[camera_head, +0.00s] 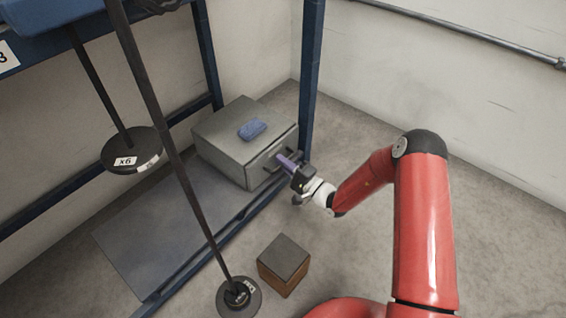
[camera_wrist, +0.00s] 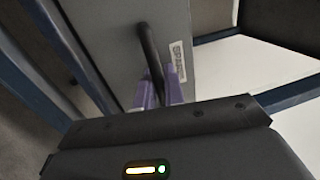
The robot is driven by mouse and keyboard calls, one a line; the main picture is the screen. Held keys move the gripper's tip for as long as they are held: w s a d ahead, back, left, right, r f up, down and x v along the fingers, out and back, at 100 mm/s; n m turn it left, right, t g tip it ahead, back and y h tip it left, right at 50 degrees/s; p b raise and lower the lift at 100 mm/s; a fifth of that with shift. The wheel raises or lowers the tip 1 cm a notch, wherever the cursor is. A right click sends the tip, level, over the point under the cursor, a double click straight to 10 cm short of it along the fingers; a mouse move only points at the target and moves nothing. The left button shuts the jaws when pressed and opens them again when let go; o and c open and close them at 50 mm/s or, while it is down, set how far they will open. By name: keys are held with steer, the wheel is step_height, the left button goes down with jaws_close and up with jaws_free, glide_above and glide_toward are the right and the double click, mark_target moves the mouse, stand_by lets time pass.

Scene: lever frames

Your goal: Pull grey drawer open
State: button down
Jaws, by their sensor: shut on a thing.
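The grey drawer unit (camera_head: 225,137) stands on the low shelf of a blue rack in the head view. Its front face (camera_wrist: 120,45) fills the upper middle of the wrist view, with a dark bar handle (camera_wrist: 150,55) and a white label beside it. My gripper (camera_head: 287,163) is at the front of the unit. Its purple fingers (camera_wrist: 162,95) are shut on the handle, one on each side. The drawer looks closed or nearly closed; the front is partly hidden by my gripper.
Blue rack posts (camera_head: 311,70) stand close by. A brown box with a grey top (camera_head: 284,262) is on the floor in front. Dark round weights (camera_head: 131,150) hang on rods at the left. The floor at right is clear.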

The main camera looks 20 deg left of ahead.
steer(key=r+v, duration=0.1)
steer(key=v, duration=0.8)
steer(key=r+v, duration=0.2)
steer(key=v, duration=0.8)
steer(key=shift+d+r, duration=0.25)
steer(key=shift+d, duration=0.1)
steer(key=shift+s, duration=0.15)
steer(key=c, duration=1.9)
jaws_free()
steer(key=v, duration=0.7)
steer(key=shift+s+d+p, duration=0.1)
steer(key=shift+d+p, duration=0.2)
steer(key=shift+d, duration=0.1)
